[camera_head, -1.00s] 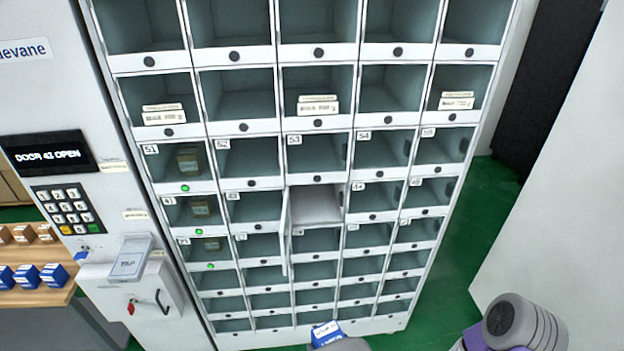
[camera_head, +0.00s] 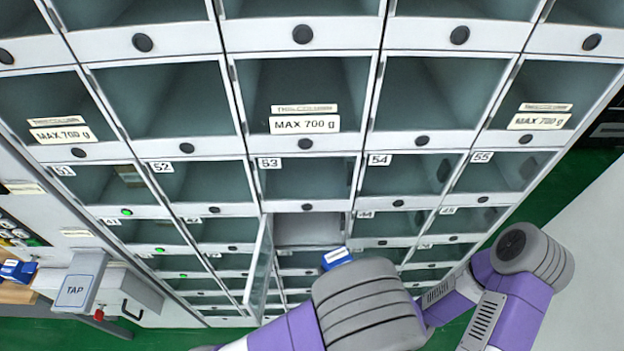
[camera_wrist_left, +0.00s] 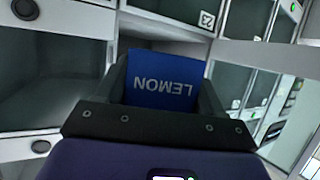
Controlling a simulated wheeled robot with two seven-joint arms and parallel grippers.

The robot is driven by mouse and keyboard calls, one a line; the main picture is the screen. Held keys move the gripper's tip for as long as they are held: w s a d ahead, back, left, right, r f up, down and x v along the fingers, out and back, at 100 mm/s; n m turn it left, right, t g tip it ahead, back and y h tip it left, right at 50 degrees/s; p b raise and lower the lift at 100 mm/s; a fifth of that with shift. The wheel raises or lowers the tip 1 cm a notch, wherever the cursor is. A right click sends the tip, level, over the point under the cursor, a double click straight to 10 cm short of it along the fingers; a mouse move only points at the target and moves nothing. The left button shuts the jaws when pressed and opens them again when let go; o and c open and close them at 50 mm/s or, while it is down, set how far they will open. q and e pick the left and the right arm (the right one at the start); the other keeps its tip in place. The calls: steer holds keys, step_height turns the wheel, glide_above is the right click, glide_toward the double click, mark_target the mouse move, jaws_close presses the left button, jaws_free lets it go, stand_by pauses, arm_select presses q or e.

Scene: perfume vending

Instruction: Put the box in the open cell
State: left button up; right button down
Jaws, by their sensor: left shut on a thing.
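A blue box (camera_wrist_left: 165,90) marked LEMON sits between the fingers of my left gripper (camera_wrist_left: 163,78), which is shut on it. In the head view the box (camera_head: 337,258) shows as a small blue and white piece above my grey wrist, which hides the gripper there. The open cell (camera_head: 308,231) lies just above and left of the box in that view, below cell 53. Its door (camera_head: 259,268) is swung out on the left side. The box appears to be in front of and below the opening; the exact gap cannot be told. My right gripper is not in view.
Closed cells surround the open one, some with MAX 700 g labels (camera_head: 305,124). The open door stands out close to the left of my wrist. A card reader marked TAP (camera_head: 77,290) and a shelf with a blue box (camera_head: 18,271) are at the left.

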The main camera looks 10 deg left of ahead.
arm_select(q)
steer(key=p, duration=0.1)
glide_above(307, 226)
steer(key=s, duration=0.1)
steer(key=shift+s+d+r, duration=0.1)
steer(key=shift+d, duration=0.35)
steer(key=f, duration=0.2)
steer(key=w+a+f, duration=0.1)
steer(key=shift+w, duration=0.1)
steer(key=shift+d+f, duration=0.1)
steer(key=shift+f, duration=0.15)
steer(key=shift+f, duration=0.15)
steer(key=o, duration=1.1)
